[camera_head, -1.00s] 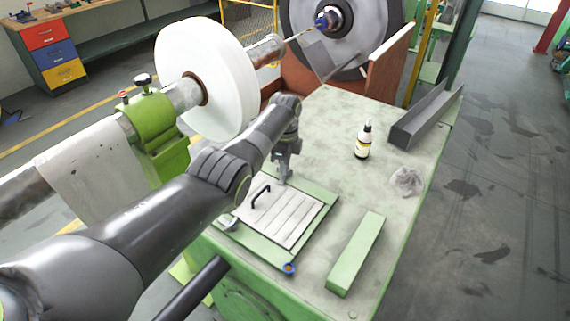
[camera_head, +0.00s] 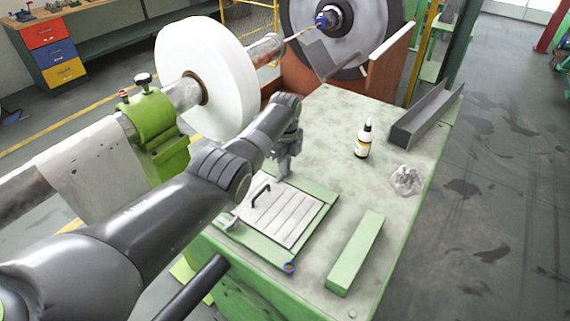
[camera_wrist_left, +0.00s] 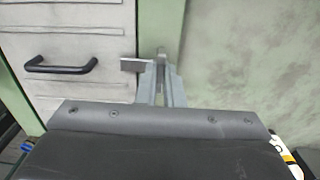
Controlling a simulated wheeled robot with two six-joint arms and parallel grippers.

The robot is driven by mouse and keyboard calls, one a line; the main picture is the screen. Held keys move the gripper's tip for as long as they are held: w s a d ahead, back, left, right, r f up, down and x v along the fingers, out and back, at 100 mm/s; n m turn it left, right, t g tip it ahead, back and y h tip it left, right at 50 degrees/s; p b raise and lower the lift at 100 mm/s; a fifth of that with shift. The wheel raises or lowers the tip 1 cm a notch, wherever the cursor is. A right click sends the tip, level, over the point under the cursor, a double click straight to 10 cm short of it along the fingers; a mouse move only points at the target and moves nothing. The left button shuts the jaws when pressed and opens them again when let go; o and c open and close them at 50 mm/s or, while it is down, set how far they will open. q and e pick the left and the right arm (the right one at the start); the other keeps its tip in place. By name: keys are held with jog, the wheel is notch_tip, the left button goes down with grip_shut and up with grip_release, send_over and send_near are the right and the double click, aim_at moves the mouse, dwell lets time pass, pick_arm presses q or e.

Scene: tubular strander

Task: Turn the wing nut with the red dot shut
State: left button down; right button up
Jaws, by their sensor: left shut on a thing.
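My left gripper (camera_head: 282,177) points down at the far edge of a pale slatted cover panel (camera_head: 287,217) with a black handle (camera_head: 261,196). In the left wrist view, my left gripper (camera_wrist_left: 161,82) is shut on a small grey metal wing nut (camera_wrist_left: 132,65), beside the panel's edge. One flat wing sticks out left over the panel; the fingers hide much of the rest. No red dot shows on it. Another grey metal fastener (camera_head: 229,222) sits at the panel's near left edge. My right gripper is not in view.
The panel lies in a green frame with a blue ring (camera_head: 289,267) at its near corner. A green bar (camera_head: 356,253), a dropper bottle (camera_head: 363,139), a crumpled clear wrap (camera_head: 406,181) and a grey channel (camera_head: 425,117) stand on the table. A white reel (camera_head: 206,80) is at left.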

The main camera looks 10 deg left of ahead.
pick_arm(q)
jog(key=shift+w+r, duration=0.1)
jog(key=shift+r, duration=0.05)
jog(key=c, duration=1.6)
grip_release()
jog(key=shift+o, duration=0.2)
jog(key=shift+r, duration=0.4)
notch_tip(320, 180, up, 16)
jog(key=b, duration=0.3)
jog(key=shift+r, duration=0.25)
